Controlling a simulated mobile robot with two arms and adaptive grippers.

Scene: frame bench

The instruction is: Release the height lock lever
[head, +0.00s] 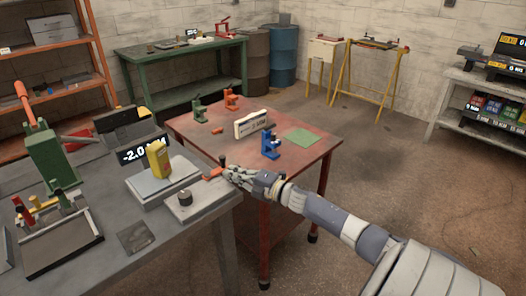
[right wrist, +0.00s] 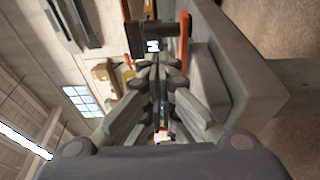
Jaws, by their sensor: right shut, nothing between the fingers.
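A small orange-red lever (head: 213,174) shows at the right edge of the grey bench, beside a short dark post (head: 222,160). I take it to be the height lock lever. An orange bar, seemingly the same lever, shows in the right wrist view (right wrist: 186,36), just beyond the fingertips. My right gripper (head: 231,174) is right beside the lever's right end, shut and empty. Its fingers meet in the middle of the right wrist view (right wrist: 158,62). I cannot tell whether they touch the lever. My left gripper is not in view.
A grey block with a black knob (head: 185,197) and a scale plate (head: 140,184) bearing a yellow device (head: 157,158) stand close left. A green press (head: 50,155) stands far left. The red table (head: 305,165) behind holds small clamps and a green mat (head: 302,136).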

